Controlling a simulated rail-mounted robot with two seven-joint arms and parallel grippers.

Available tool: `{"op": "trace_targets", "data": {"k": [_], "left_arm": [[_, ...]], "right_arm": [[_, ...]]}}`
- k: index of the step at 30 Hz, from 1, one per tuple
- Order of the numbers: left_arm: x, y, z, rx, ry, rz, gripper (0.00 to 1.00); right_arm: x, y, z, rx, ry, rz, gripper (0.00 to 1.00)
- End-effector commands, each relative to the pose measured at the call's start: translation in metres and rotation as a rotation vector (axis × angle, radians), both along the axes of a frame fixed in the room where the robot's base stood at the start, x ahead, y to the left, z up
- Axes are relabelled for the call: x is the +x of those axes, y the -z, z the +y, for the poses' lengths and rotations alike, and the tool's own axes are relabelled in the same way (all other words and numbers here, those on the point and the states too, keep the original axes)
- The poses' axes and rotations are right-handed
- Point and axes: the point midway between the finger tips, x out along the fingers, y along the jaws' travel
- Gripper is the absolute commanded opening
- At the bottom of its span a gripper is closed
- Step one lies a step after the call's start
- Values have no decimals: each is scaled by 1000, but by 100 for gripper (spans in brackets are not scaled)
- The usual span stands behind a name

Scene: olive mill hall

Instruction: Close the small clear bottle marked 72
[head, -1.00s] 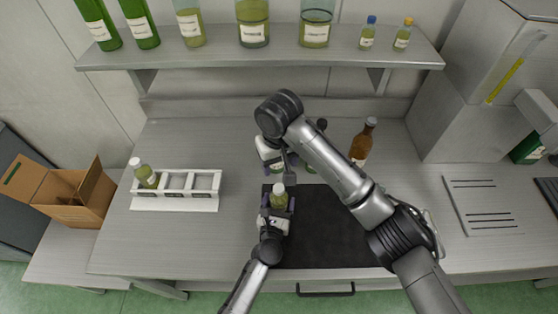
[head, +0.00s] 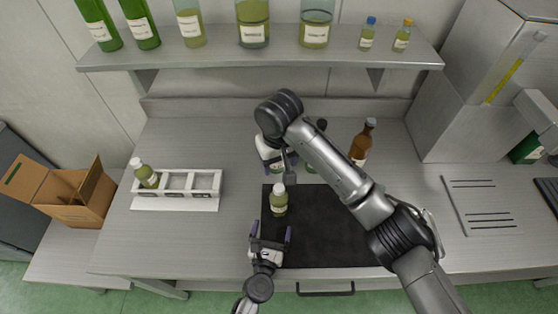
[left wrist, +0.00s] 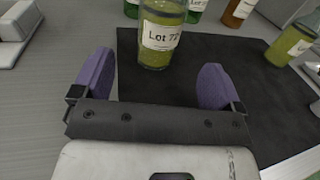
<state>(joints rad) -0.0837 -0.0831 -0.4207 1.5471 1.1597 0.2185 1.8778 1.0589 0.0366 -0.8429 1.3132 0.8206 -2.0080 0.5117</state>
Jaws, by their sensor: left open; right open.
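The small clear bottle marked Lot 72 (head: 278,205) stands upright on the black mat (head: 320,250), holding green-yellow liquid. A pale cap shows at its top in the head view; how tightly it sits I cannot tell. In the left wrist view the bottle (left wrist: 160,45) stands ahead of the fingers, its top cut off. My left gripper (head: 270,236) is open and empty, on the near side of the bottle and apart from it. My right gripper (head: 289,176) is open, pointing down just above and behind the cap; its fingertips are partly hidden.
A white rack (head: 190,200) with one capped bottle (head: 145,173) stands left. A brown bottle (head: 361,145) stands behind the mat, with green bottles partly hidden by my right arm. Another yellow-green bottle (left wrist: 290,45) shows at right in the wrist view.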

Motion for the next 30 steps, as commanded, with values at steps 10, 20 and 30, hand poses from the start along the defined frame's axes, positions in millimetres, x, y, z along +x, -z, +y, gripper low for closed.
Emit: {"op": "trace_targets", "data": {"k": [10, 20, 30], "left_arm": [[-39, 0, 9, 0, 0, 0, 92], [-43, 0, 9, -1, 0, 0, 92], [-43, 0, 9, 0, 0, 0, 92]], "right_arm": [[0, 3, 0, 0, 0, 0, 63], [0, 3, 0, 0, 0, 0, 63], [0, 3, 0, 0, 0, 0, 63]]}}
